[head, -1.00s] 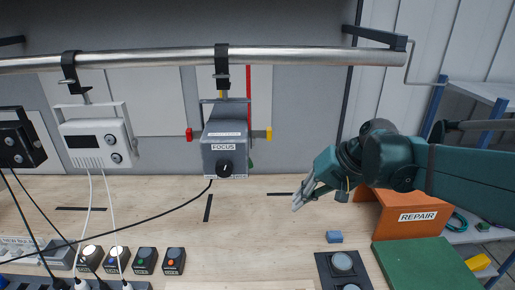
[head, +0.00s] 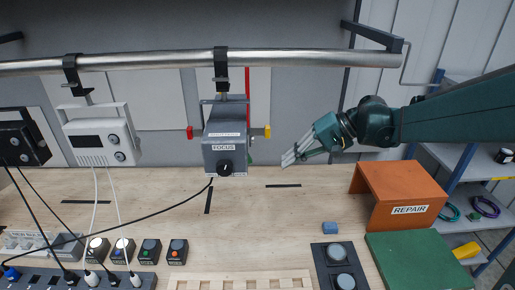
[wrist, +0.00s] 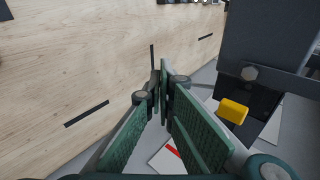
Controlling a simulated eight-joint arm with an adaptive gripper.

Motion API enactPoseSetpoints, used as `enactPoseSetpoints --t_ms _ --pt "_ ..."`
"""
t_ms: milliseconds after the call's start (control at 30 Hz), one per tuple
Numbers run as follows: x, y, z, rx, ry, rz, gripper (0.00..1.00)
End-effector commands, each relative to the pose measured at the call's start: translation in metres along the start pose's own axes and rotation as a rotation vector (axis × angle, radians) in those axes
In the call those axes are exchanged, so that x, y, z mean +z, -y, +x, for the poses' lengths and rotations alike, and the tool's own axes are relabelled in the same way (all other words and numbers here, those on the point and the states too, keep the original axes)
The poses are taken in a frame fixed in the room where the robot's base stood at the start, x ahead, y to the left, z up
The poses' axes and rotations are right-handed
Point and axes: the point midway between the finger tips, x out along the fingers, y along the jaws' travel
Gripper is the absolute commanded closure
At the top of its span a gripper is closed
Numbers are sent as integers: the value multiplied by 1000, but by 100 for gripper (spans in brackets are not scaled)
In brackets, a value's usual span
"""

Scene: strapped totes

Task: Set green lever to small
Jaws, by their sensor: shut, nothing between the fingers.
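A metal rail (head: 300,60) crosses above. A white device (head: 95,138) and a black one hang at left. The table below the box is mostly clear.

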Motion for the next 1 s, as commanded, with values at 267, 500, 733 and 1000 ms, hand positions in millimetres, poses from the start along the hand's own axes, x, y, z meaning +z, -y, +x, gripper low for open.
enactPoseSetpoints --t_ms 267,500,733,1000 --pt "-31 8 -9 -91 41 -1 100" --pt "-54 11 -16 -169 77 -8 100" --pt "-74 10 -23 -239 106 -18 100" --pt "-85 9 -27 -286 126 -27 100"
